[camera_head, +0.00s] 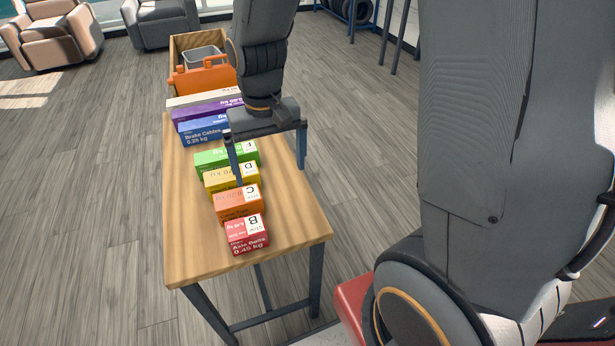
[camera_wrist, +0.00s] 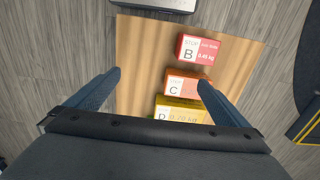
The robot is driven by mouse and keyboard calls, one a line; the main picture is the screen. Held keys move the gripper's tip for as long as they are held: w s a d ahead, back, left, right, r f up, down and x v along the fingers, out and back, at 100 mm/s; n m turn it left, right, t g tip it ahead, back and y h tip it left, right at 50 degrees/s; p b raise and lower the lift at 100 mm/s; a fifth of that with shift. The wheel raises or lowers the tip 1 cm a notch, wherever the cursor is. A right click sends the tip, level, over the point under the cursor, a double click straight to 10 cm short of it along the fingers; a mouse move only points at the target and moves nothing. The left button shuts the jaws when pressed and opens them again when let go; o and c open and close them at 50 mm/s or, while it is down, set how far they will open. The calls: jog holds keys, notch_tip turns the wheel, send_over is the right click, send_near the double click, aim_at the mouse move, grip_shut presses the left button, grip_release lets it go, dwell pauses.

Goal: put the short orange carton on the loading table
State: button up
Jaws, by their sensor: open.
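The short orange carton (camera_head: 238,207), marked C, lies on a wooden table (camera_head: 205,266) in a row of cartons. It sits between the red carton (camera_head: 247,236), marked B, and the yellow carton (camera_head: 230,178), marked D. My gripper (camera_head: 270,175) is open and empty above the row. I cannot tell which table is the loading table.
Green (camera_head: 225,157), blue (camera_head: 203,131), purple (camera_head: 207,108) and whitish (camera_head: 200,98) cartons lie farther back on the table. Behind them are an orange object (camera_head: 200,78) and a grey bin (camera_head: 203,56). The table's right side is bare, with open floor to its left.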

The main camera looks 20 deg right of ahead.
jog(key=s+d+r, duration=0.1)
jog(key=s+d, duration=0.5)
jog(key=s, duration=0.3)
jog(key=shift+d+r, duration=0.25)
jog(key=shift+d, duration=0.05)
dwell(0.6)
